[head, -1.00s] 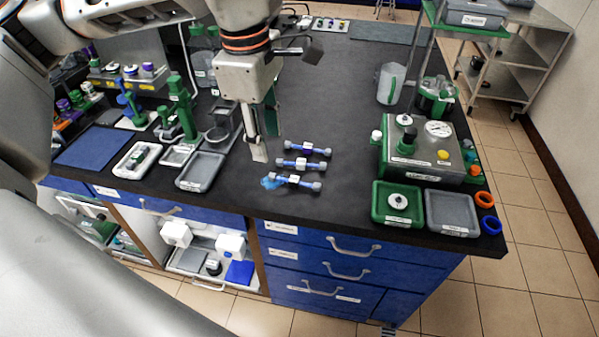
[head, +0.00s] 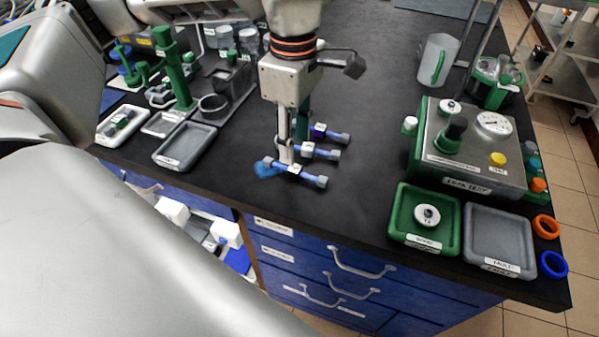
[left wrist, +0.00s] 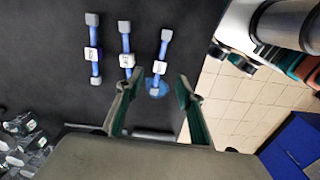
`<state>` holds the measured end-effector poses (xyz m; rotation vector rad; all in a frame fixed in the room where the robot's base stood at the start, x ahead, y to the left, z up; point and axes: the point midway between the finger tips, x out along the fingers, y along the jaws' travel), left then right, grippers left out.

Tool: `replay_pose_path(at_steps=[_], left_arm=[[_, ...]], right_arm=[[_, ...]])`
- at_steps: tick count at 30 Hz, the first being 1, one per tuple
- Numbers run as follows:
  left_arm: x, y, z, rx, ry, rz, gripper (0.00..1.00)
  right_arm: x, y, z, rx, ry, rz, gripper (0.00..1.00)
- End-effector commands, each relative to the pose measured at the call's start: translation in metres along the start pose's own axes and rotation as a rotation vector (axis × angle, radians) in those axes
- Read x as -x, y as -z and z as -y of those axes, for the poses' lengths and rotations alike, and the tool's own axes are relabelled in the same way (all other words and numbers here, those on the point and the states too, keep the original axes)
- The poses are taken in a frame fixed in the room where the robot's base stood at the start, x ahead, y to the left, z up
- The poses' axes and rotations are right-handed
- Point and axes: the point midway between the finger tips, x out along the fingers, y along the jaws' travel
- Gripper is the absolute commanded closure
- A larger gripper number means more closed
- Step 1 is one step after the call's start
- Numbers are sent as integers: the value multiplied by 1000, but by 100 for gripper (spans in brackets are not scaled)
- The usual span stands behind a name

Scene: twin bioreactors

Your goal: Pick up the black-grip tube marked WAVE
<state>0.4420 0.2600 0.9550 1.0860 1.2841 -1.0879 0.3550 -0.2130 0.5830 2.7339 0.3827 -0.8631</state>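Three blue tubes with grey end caps lie side by side on the black bench. The far tube (head: 336,136) has a dark grip, the middle one (head: 325,153) and the near one (head: 308,178) pale labels. They also show in the left wrist view: far (left wrist: 94,66), middle (left wrist: 126,42), near (left wrist: 163,48). The lettering is too small to read, so I cannot tell which is marked WAVE. My left gripper (head: 291,157) points down at the tubes, partly hiding their left ends. Its fingers (left wrist: 160,90) are apart with nothing between them. My right gripper is not in view.
A blue patch (head: 267,169) lies by the near tube's left end. A grey tray (head: 186,146) and green stands (head: 176,70) are left. A green tray (head: 425,215), a grey tray (head: 498,235) and a gauge box (head: 470,150) are right.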

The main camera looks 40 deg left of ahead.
Motion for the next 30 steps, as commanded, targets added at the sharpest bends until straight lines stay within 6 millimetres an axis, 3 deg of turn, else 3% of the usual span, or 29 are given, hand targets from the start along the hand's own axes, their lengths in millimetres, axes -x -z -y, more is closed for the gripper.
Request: replay_pose_path(at_steps=[11,18,26,30], left_arm=[[-34,1,0,0,2,-1,62],[-69,2,0,0,4,-1,62],[-72,2,-1,0,-2,1,62],[-72,2,-1,0,-2,0,94]], right_arm=[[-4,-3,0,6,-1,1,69],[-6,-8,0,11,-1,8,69],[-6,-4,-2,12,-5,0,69],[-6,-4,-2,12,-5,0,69]])
